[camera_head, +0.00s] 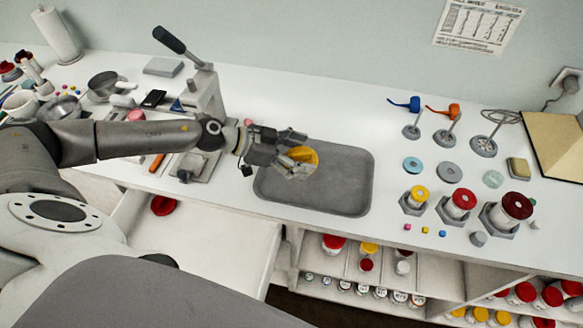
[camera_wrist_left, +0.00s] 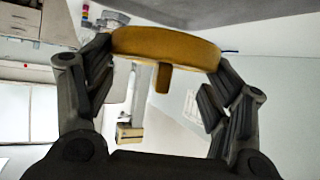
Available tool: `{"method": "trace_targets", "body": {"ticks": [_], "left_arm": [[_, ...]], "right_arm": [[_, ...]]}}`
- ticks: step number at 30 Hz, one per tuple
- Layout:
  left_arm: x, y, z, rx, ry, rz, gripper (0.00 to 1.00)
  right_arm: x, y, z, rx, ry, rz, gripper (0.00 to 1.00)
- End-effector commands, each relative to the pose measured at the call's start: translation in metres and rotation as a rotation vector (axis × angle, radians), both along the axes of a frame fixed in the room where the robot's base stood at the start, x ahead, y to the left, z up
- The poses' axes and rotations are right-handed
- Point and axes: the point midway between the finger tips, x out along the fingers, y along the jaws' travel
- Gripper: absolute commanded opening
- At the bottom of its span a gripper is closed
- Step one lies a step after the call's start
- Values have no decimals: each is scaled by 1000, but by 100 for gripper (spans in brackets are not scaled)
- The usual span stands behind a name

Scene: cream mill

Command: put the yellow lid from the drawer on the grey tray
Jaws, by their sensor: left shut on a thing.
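The yellow lid (camera_head: 304,156) is round and held in my left gripper (camera_head: 284,160), over the left part of the grey tray (camera_head: 345,185). In the left wrist view the yellow lid (camera_wrist_left: 165,47) sits between the two fingers of my left gripper (camera_wrist_left: 160,75), which is shut on it. A small tab sticks out from the lid's underside there. I cannot tell how high the lid is above the tray. The tray is otherwise empty. The drawer (camera_head: 200,235) stands open below the counter and holds a red lid (camera_head: 164,205). My right gripper is not in view.
A lever press (camera_head: 205,95) stands behind my left arm. Jars with coloured lids (camera_head: 419,196) and discs stand right of the tray. Shelves with jars (camera_head: 368,265) are below the counter. The counter behind the tray is clear.

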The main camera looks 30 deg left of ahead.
Motion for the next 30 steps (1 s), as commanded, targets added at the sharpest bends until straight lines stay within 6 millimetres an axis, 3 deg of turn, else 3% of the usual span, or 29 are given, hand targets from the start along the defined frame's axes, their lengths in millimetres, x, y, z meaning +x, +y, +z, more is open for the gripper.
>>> {"method": "trace_targets", "body": {"ticks": [1, 3, 7, 16, 24, 30], "left_arm": [[4, 6, -16, -1, 6, 4, 62], [10, 15, -28, -3, 5, 4, 62], [19, 26, -42, -2, 3, 3, 62], [28, 36, -57, -2, 2, 1, 62], [29, 38, -86, -3, 2, 1, 62], [29, 38, -89, 0, 0, -1, 62]], "right_arm": [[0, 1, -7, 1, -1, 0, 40], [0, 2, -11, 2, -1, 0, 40], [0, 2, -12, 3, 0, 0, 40], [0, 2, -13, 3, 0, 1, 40], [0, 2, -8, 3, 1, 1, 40], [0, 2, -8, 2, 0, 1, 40]]}}
